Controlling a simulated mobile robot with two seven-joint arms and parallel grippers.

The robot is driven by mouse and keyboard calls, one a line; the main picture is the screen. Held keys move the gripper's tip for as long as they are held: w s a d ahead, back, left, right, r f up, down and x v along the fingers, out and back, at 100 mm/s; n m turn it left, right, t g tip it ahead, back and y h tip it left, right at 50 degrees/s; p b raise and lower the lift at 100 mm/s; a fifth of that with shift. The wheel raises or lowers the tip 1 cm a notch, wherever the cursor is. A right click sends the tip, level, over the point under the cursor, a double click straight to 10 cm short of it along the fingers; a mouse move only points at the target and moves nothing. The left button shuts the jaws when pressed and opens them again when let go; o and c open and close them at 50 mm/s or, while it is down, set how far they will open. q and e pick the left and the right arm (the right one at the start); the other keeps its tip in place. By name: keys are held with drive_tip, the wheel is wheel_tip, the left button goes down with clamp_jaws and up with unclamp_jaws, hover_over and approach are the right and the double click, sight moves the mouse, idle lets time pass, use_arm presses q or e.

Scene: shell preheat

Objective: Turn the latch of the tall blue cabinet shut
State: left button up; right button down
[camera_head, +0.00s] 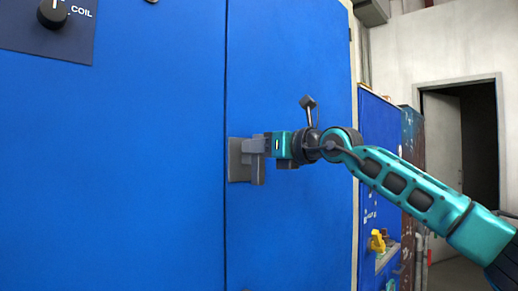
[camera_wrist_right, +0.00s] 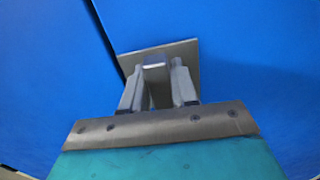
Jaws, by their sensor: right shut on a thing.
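The tall blue cabinet (camera_head: 150,160) fills most of the head view, with a dark vertical seam between its two door faces. The latch is a grey plate (camera_head: 237,172) at the seam with a handle on it; the plate also shows in the right wrist view (camera_wrist_right: 186,58). My right gripper (camera_head: 258,160) is at the latch, its fingers on both sides of the grey handle (camera_wrist_right: 154,76) and shut on it. The fingers hide part of the handle, so its exact angle is hard to tell. My left gripper is in neither view.
A dark panel with a black knob (camera_head: 52,13) marked COIL is at the upper left of the cabinet. To the right stand another blue cabinet with a yellow part (camera_head: 377,241) and an open doorway (camera_head: 478,140). My right arm crosses the space before them.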

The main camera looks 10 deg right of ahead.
drive_tip(key=shift+a+n, duration=0.1)
drive_tip(key=shift+n, duration=0.2)
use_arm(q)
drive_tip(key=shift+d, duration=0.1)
use_arm(e)
drive_tip(key=c, duration=1)
unclamp_jaws()
drive_tip(key=shift+o, duration=0.2)
drive_tip(key=shift+s, duration=0.1)
drive_tip(key=shift+s+d, duration=0.2)
drive_tip(key=shift+d, duration=0.05)
use_arm(q)
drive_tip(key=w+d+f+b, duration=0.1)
drive_tip(key=b, duration=0.2)
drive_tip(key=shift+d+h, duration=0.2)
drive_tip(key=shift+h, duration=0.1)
use_arm(e)
drive_tip(key=v, duration=1.2)
